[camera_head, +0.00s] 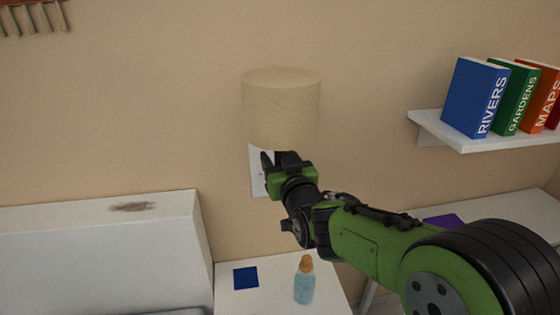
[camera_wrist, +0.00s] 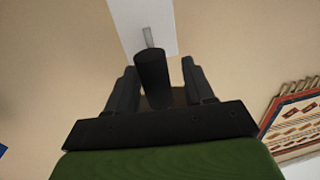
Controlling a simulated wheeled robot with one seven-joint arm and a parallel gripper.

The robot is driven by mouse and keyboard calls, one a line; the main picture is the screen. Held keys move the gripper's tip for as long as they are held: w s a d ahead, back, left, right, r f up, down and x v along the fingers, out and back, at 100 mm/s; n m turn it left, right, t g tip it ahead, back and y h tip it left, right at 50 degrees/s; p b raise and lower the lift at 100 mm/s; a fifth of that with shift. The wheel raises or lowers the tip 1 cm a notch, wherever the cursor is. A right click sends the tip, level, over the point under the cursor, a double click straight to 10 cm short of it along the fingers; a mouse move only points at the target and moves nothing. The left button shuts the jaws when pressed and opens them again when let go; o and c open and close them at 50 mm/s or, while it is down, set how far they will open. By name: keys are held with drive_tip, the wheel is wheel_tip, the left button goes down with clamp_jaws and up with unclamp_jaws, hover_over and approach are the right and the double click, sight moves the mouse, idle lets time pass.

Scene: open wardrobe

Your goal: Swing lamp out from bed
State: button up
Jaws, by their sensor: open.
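The wall lamp's beige cylindrical shade (camera_head: 281,108) is in front of the wall, in the upper middle of the head view. A white wall plate (camera_head: 256,178) shows below it, partly covered by my gripper (camera_head: 278,160), which is just under the shade. In the wrist view, my gripper (camera_wrist: 160,68) is open, with one finger on each side of a dark cylinder (camera_wrist: 153,82). A short grey rod (camera_wrist: 148,37) shows beyond it against the white plate (camera_wrist: 150,18). I cannot tell whether the fingers touch the cylinder. The lamp's arm is mostly hidden in the head view.
The white headboard (camera_head: 100,250) of the bed is at the lower left. A bedside table (camera_head: 230,300) holds a blue square (camera_head: 245,278) and a bottle (camera_head: 304,285) below my arm. A shelf (camera_head: 465,143) with several books is at the right. A patterned hanging (camera_wrist: 298,115) shows in the wrist view.

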drive_tip(key=b+v, duration=0.1)
drive_tip(key=v, duration=1.4)
drive_tip(key=shift+s+d, duration=0.2)
drive_tip(key=shift+s, duration=0.1)
drive_tip(key=s+d+m+g+h+p, duration=0.1)
drive_tip(key=s+d+g+p, duration=0.2)
drive_tip(key=s, duration=0.3)
drive_tip(key=s+d+f+m+g+h+p, duration=0.1)
drive_tip(key=s+d+g+h+p, duration=0.1)
drive_tip(key=s+d+g, duration=0.2)
drive_tip(key=s+d+f+m+g+h+p, duration=0.1)
drive_tip(key=s+d+g+h+p, duration=0.1)
drive_tip(key=s, duration=0.7)
drive_tip(key=d+g+p, duration=0.1)
drive_tip(key=g, duration=0.1)
drive_tip(key=shift+s+d+f+g+p, duration=0.15)
drive_tip(key=shift+s+d+g+p, duration=0.05)
drive_tip(key=shift+d+g+p, duration=0.1)
